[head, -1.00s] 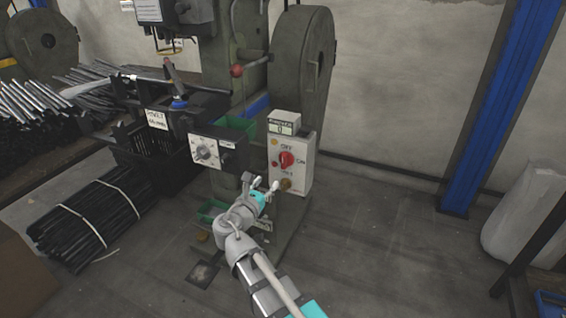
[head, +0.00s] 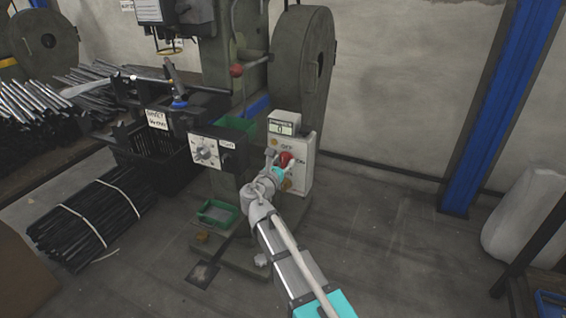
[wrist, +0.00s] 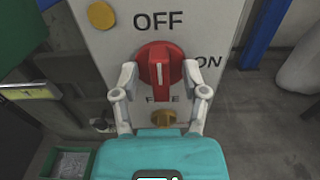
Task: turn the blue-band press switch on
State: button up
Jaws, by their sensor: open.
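The red rotary switch (wrist: 160,62) is on the front of a pale control box (head: 301,180) beside the press. Its raised grip stands upright, in line with the word OFF above it. ON is printed to its right; a third label below is partly hidden. In the head view the red knob (head: 286,159) is partly behind my gripper (head: 281,161). In the wrist view my gripper (wrist: 160,75) is open, with one finger on each side of the knob. I cannot tell whether the fingers touch it. A blue strip (head: 258,106) shows on the press behind the box.
A small counter display (head: 283,124) sits on the box. A yellow round button (wrist: 101,15) is above left of the knob and a brass one (wrist: 164,118) below. A dial panel (head: 206,151) is to the left. The floor (head: 390,240) at right is clear.

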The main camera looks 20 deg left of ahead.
grip_shut()
dwell(0.4)
